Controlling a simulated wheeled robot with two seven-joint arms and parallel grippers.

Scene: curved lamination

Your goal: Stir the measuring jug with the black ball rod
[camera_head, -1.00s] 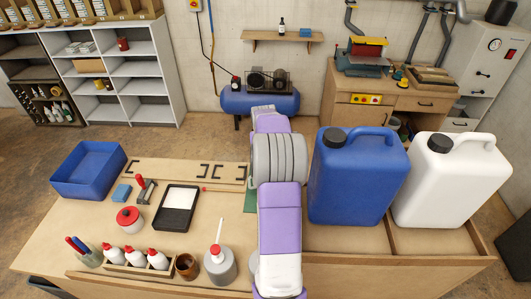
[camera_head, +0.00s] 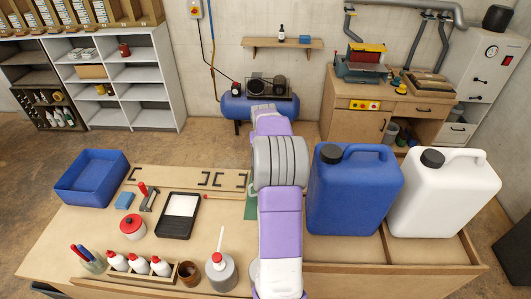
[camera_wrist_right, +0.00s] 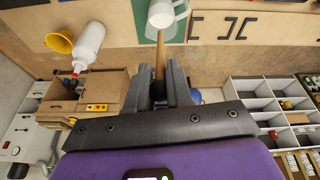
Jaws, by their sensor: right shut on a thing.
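In the right wrist view my right gripper (camera_wrist_right: 160,84) is shut on the black ball rod (camera_wrist_right: 160,55), whose light wooden shaft shows between the fingers. The rod points away from the fingers towards the measuring jug (camera_wrist_right: 161,15), a pale jug with a handle. The far end of the rod overlaps the jug's edge; I cannot tell whether it is inside. The black ball cannot be made out clearly. In the head view my purple arm covers the jug, the rod and the right gripper. My left gripper is not in view.
A blue canister (camera_head: 350,200) and a white canister (camera_head: 440,200) stand right of my arm. A green mat (camera_head: 250,205) shows beside it. Left are a blue bin (camera_head: 92,178), a black tray (camera_head: 178,225), a red-lidded pot (camera_head: 132,227) and several bottles. A grey bottle (camera_head: 222,272) stands near the front.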

